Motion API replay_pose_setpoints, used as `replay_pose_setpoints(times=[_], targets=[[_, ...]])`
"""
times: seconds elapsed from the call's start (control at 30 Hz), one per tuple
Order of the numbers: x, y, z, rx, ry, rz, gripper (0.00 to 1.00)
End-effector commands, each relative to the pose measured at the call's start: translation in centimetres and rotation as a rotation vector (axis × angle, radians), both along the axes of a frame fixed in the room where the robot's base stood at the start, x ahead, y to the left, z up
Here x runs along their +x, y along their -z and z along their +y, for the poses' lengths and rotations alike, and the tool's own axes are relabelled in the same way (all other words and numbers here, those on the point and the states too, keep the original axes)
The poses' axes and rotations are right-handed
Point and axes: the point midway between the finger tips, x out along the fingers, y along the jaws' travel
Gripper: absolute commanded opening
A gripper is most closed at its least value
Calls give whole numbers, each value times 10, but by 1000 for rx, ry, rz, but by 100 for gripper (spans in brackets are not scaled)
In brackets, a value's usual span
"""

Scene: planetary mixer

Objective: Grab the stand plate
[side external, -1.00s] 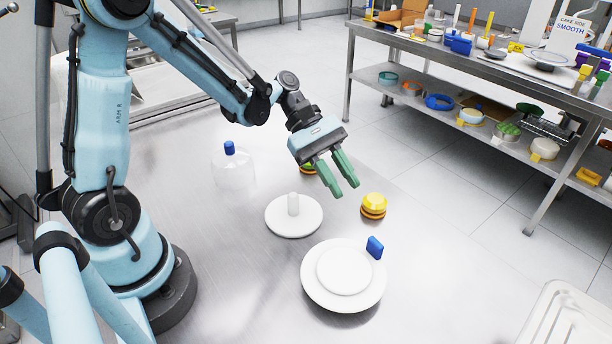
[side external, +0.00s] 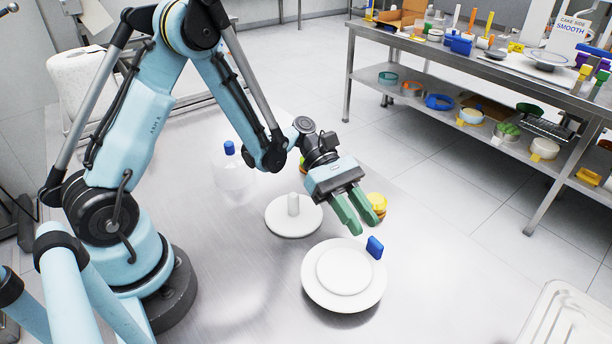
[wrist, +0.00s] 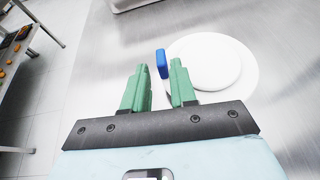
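A wide white round plate (side external: 312,292) with a raised round centre lies at the front of the steel table, a blue tab (side external: 375,247) standing at its back right rim. I take it for the stand plate. My gripper (side external: 366,229) is open and empty, its green fingers pointing down just behind and above the blue tab. In the wrist view the white plate (wrist: 247,75) is right of and beyond the fingers, and the blue tab (wrist: 162,63) shows in the gap between the fingertips. Whether the fingers are level with the tab is unclear.
A white disc with an upright peg (side external: 293,206) stands behind the plate. A yellow and orange piece (side external: 377,203) is partly hidden behind my gripper. A clear dome with a blue knob (side external: 230,148) stands further back.

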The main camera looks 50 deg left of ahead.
Motion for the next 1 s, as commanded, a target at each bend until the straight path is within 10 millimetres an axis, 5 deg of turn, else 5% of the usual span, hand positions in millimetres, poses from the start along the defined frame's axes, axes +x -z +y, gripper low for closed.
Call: replay_pose_setpoints(times=[0.33,0.67,0.83,1.0], targets=[[-4,16,-41,0,4,-1,27],[-4,19,-47,0,0,-1,27],[-4,19,-47,0,0,-1,1],[-4,18,-47,0,0,-1,0]])
